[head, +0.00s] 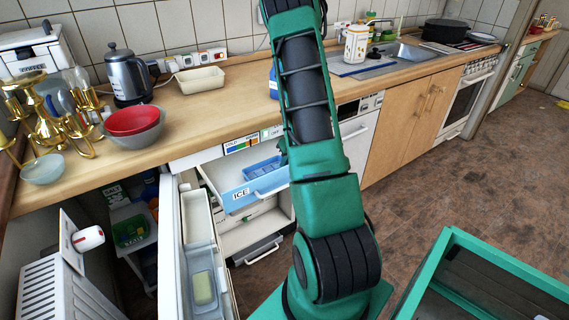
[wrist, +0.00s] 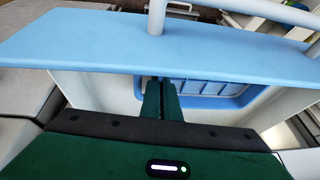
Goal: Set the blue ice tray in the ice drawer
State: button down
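The ice drawer (head: 237,199) is pulled out of the open fridge, its light blue front marked ICE. The same front spans the upper wrist view (wrist: 90,42), with a pale bar handle. The blue ice tray (head: 262,170) is within the drawer's opening, behind the front; whether it rests on the floor cannot be told. In the wrist view, part of the tray (wrist: 207,88) shows below the drawer front's edge. My gripper (wrist: 160,82) has its dark green fingers nearly together at the tray's rim, seemingly shut on it. In the head view my arm hides most of the gripper.
The open fridge door (head: 197,262) with its shelves stands left of the drawer. A wooden counter (head: 205,108) runs above, holding a kettle (head: 130,75), bowls (head: 133,122) and a cream tub (head: 200,80). A lower drawer (head: 262,250) is below.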

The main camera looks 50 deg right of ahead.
jog(key=shift+f, duration=0.1)
jog(key=c, duration=2)
grip_release()
jog(key=v, duration=1.2)
jog(key=s+a+r+m+g, duration=0.1)
jog(key=s+a+r, duration=0.35)
jog(key=a, duration=0.25)
jog(key=s+a+r+g, duration=0.1)
jog(key=s+a+r, duration=0.2)
jog(key=a+r, duration=0.35)
jog(key=s+a+r+g, duration=0.1)
jog(key=s+a, duration=0.2)
jog(key=s, duration=0.2)
jog(key=s+a+r+m+g, duration=0.1)
jog(key=s+a, duration=0.3)
jog(key=s, duration=0.1)
jog(key=s+a+r+m, duration=0.1)
jog(key=s+a+r, duration=0.1)
jog(key=s+a, duration=0.2)
jog(key=shift+s+a+r+g, duration=0.1)
jog(key=shift+s+a+g, duration=0.1)
jog(key=shift+s, duration=0.15)
jog(key=shift+s+a+g, duration=0.1)
jog(key=shift+s+g, duration=0.1)
jog(key=shift+s, duration=0.1)
